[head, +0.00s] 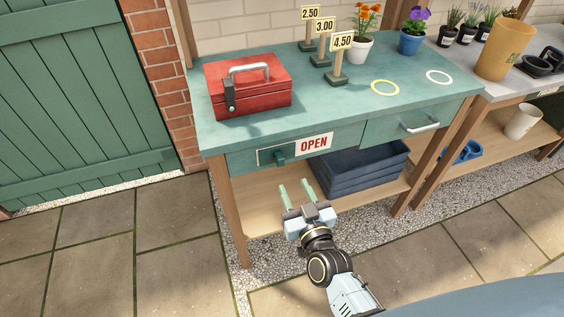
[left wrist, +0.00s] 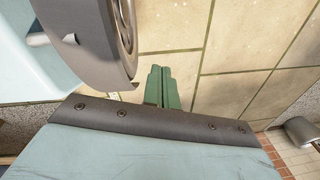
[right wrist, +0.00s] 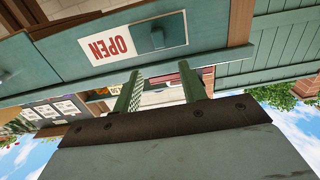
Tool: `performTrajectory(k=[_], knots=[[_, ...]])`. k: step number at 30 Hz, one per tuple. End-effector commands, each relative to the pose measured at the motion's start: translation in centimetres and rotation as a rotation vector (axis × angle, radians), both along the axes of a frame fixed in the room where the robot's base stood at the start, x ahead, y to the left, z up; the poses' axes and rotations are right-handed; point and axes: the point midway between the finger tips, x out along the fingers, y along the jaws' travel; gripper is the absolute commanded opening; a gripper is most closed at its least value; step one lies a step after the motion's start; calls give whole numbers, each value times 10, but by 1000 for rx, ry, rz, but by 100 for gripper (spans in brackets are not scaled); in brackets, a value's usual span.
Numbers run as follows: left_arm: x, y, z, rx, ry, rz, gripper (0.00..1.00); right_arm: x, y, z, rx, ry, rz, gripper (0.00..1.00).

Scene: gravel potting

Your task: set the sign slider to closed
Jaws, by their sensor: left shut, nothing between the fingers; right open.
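The sign plate (head: 313,144) on the front of the green table reads OPEN in red. Its dark green slider knob (head: 280,157) sits left of the word, and the pale slot frame reaches further left. In the right wrist view the sign (right wrist: 110,46) appears upside down, with the knob (right wrist: 150,38) beside the word. My right gripper (head: 296,190) is open and empty, in front of and below the knob, apart from it. My left gripper (left wrist: 162,88) is shut and empty above the paving, seen only in the left wrist view.
A red toolbox (head: 248,88) stands on the tabletop above the sign. A drawer with a pale handle (head: 420,127) is to the right. Blue trays (head: 355,165) sit on the lower shelf (head: 262,208). Price signs (head: 338,60) and flower pots (head: 358,48) stand further back.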

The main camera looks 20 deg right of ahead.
Motion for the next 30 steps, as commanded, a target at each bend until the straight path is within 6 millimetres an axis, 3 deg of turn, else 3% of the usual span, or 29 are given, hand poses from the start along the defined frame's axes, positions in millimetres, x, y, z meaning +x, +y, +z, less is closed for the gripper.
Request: performTrajectory(k=[7, 15, 28, 30], knots=[[-4, 5, -11, 9, 14, -2, 0, 56, 2, -1, 2, -3, 0, 42], [28, 0, -6, 7, -10, 8, 0, 95, 3, -2, 1, 1, 0, 42], [36, -2, -4, 7, -14, 12, 0, 105, 4, -1, 0, 2, 1, 42], [36, -2, -4, 7, -14, 12, 0, 104, 4, -1, 0, 2, 1, 34]])
